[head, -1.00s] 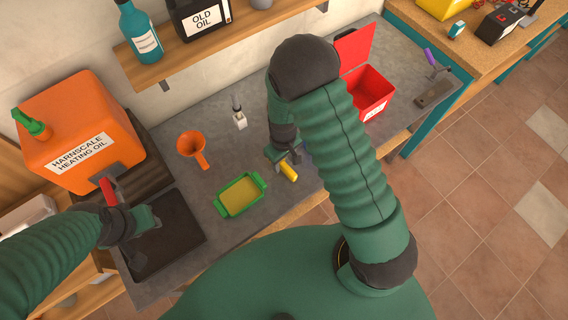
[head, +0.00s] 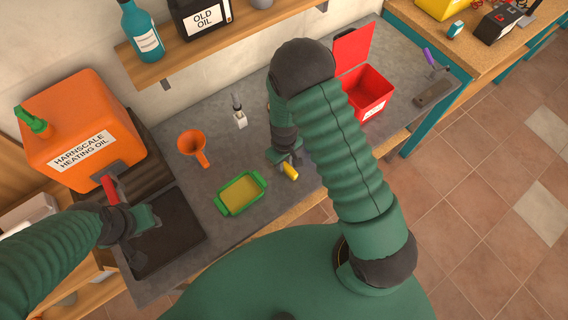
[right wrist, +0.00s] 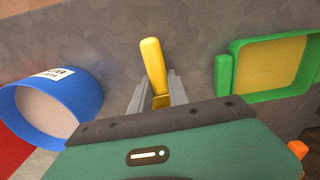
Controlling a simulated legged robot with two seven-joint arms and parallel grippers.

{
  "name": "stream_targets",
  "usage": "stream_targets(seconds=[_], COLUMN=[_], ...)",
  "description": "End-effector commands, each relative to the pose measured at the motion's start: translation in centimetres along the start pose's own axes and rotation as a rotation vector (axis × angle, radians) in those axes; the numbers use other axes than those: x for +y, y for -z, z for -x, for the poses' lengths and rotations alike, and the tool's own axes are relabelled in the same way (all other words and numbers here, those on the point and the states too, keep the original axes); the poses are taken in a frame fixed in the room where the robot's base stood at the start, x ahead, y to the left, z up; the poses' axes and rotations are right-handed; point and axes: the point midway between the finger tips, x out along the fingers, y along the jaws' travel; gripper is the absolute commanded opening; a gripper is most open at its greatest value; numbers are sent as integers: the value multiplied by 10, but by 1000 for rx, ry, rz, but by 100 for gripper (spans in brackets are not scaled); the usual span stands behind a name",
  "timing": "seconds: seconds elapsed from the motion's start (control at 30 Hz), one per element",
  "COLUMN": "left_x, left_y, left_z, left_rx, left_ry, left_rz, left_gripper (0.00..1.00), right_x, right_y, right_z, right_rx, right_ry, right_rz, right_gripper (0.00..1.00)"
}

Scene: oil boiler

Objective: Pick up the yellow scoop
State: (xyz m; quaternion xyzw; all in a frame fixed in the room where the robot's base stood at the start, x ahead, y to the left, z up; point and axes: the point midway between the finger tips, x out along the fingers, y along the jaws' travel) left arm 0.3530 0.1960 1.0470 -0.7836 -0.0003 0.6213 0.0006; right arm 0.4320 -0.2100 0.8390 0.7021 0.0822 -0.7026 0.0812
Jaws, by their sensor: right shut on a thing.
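The yellow scoop (right wrist: 153,66) shows in the right wrist view, its handle pointing away from me and its lower part between my right gripper's fingers (right wrist: 156,92). In the head view the yellow scoop (head: 289,171) lies near the front edge of the grey counter, partly hidden by my right gripper (head: 284,158). The right gripper is shut on the scoop. I cannot tell whether the scoop is clear of the counter. My left gripper (head: 150,219) is above the black tray at the left, and its finger gap is too small to judge.
A green tray with yellow content (head: 219,206) stands left of the scoop; an orange funnel (head: 193,146) is behind it. A blue tub (right wrist: 88,92) stands left in the right wrist view. An open red box (head: 366,108) and the black tray (head: 188,246) are on the counter.

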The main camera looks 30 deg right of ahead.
Motion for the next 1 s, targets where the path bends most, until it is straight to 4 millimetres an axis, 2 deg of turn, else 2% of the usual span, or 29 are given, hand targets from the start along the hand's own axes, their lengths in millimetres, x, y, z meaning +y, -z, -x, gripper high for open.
stream_targets(seconds=[0.27,0.47,0.67,1.0], left_x=[0,0,0,0], left_y=[0,-2,-3,-5], left_z=[-2,-6,-13,-21], left_rx=[0,0,0,0], left_ry=[0,0,0,0], left_rz=[0,0,0,0], left_gripper=[36,36,36,36], right_x=[0,0,-40,-121], right_y=[1,2,-17,-53], right_z=[8,35,38,47], right_rx=[2,6,0,0], right_ry=[0,-1,0,0], right_rz=[1,2,7,6], right_gripper=[0,0,0,0])
